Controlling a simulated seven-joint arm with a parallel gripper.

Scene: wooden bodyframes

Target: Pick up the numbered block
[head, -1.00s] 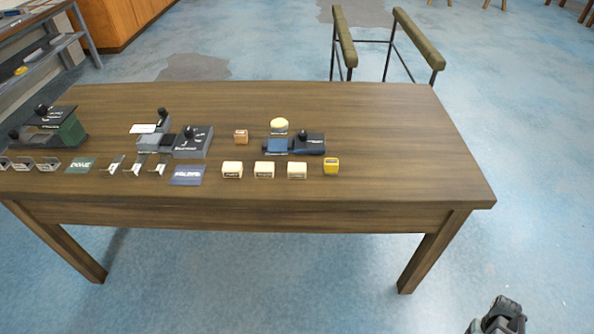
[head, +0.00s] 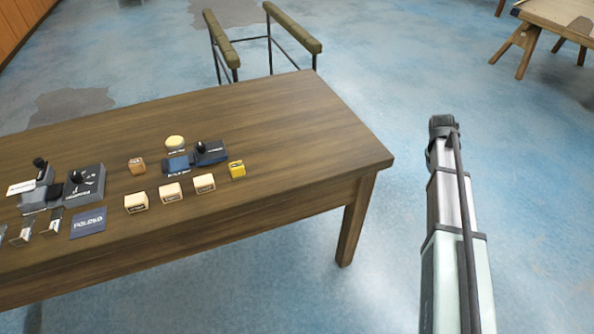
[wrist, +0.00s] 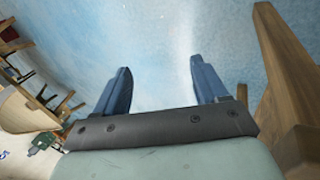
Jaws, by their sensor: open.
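Several small blocks stand on the wooden table (head: 290,130) in the head view. They are a brown block (head: 137,166), three cream blocks with dark labels (head: 136,203) (head: 170,193) (head: 204,183), and a yellow block (head: 237,170) nearest the table's right end. The marks are too small to read, so I cannot tell which block is numbered. My gripper (wrist: 162,85) shows in the wrist view with its two blue fingers wide apart and nothing between them. Blue floor lies beyond the fingers. No block shows in the wrist view.
Black-and-grey devices (head: 85,185), a blue-and-black device (head: 195,157), a round yellow piece (head: 175,142) and a dark blue card (head: 88,223) share the table. A metal-framed chair (head: 265,40) stands behind it. Open floor lies right of the table.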

